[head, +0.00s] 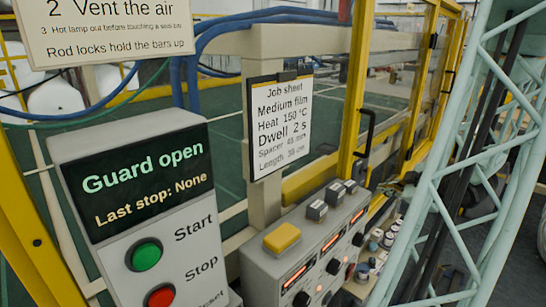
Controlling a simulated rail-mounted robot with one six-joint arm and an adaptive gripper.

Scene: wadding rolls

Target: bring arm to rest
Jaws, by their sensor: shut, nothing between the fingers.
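My gripper does not show clearly anywhere in the head view. The control box (140,215) at the lower left has a screen (140,182) reading "Guard open" and "Last stop: None". A green Start button (144,254) and a red Stop button (160,296) sit below the screen. The job sheet (281,125) hangs on a clipboard and reads medium film, heat 150 °C, dwell 2 s.
A grey panel (257,268) with a yellow button (282,238), lit displays and knobs stands right of the control box. A yellow guard frame (356,85) with a black handle rises behind it. Small jars and cans (377,240) stand beyond. Blue hoses (215,35) cross the top.

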